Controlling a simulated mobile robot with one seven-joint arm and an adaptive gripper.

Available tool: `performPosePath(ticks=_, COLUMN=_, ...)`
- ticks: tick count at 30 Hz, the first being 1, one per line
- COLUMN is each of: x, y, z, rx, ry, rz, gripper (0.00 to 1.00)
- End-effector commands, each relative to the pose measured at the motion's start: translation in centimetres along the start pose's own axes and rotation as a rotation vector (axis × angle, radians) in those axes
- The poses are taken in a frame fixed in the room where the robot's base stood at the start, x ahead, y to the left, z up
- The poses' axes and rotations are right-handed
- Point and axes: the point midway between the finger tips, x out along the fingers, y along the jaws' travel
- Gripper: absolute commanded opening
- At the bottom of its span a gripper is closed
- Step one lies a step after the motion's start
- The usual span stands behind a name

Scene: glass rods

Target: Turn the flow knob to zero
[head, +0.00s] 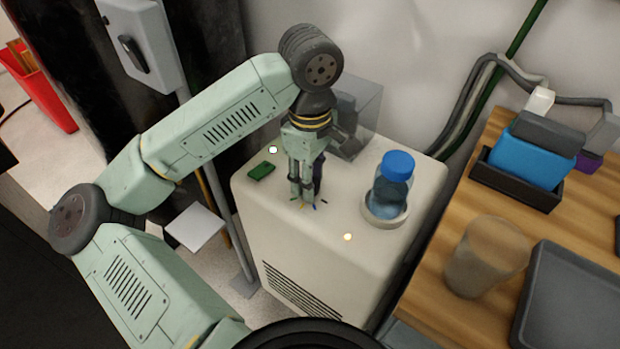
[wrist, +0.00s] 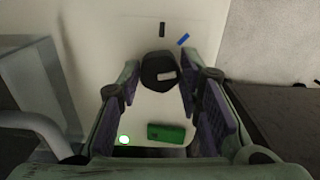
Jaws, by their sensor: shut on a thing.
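The flow knob (wrist: 158,66) is a dark, many-sided knob on the top of a cream-coloured cabinet (head: 337,262). A short white mark on its top lies almost level in the wrist view, its right end slightly raised. A black mark and a blue mark (wrist: 183,39) are on the surface beyond it. Which mark is zero cannot be told. My gripper (head: 306,194) points down over the cabinet and is shut on the knob, one finger on each side. In the head view the fingers mostly hide the knob, and small coloured marks show around their tips.
A green display (head: 261,171) and a lit white spot (head: 273,150) are left of my gripper. A blue-capped bottle (head: 391,185) stands in a round holder to the right. A clear box (head: 365,98) is behind. A wooden table (head: 425,285) with trays stands farther right.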

Motion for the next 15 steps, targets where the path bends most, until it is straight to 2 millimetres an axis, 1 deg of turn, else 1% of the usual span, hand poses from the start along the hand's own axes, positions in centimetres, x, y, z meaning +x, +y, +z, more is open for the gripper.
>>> performPosePath(ticks=1, x=0.35, y=0.0, z=-0.03, rx=-0.026, ry=0.002, rz=0.001, gripper=0.05)
performPosePath(ticks=5, x=0.48, y=0.02, z=-0.04, rx=-0.119, ry=0.002, rz=0.002, gripper=0.05)
performPosePath(ticks=15, x=0.42, y=0.05, z=-0.05, rx=-0.435, ry=0.003, rz=0.002, gripper=0.05)
